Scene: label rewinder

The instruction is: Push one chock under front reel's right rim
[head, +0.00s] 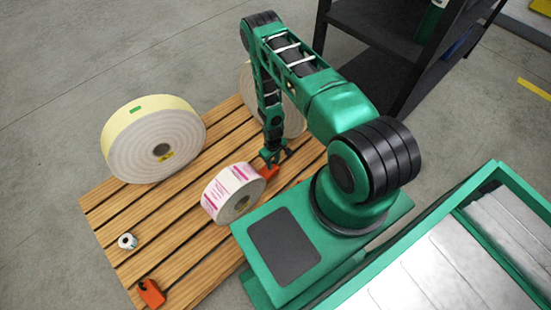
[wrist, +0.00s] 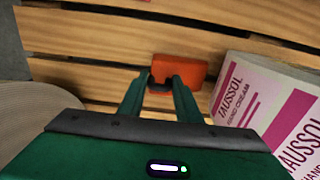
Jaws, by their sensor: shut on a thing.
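A reel of white labels with pink print (head: 233,192) stands on its rim on the slatted wooden pallet (head: 185,225), nearest my base. My gripper (head: 271,160) points down just right of this reel. It is shut on the dark grip of an orange chock (head: 270,171). In the wrist view the orange chock (wrist: 180,70) lies beyond the fingertips (wrist: 160,84), and the printed reel (wrist: 265,110) is close on the right. A narrow strip of wood shows between chock and reel there. A second orange chock (head: 150,293) lies at the pallet's near left corner.
A large cream-edged reel (head: 152,140) stands at the pallet's left, and another reel (head: 290,115) is partly hidden behind my arm. A small white roll (head: 127,241) sits near the left edge. A dark shelf (head: 385,45) stands behind right.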

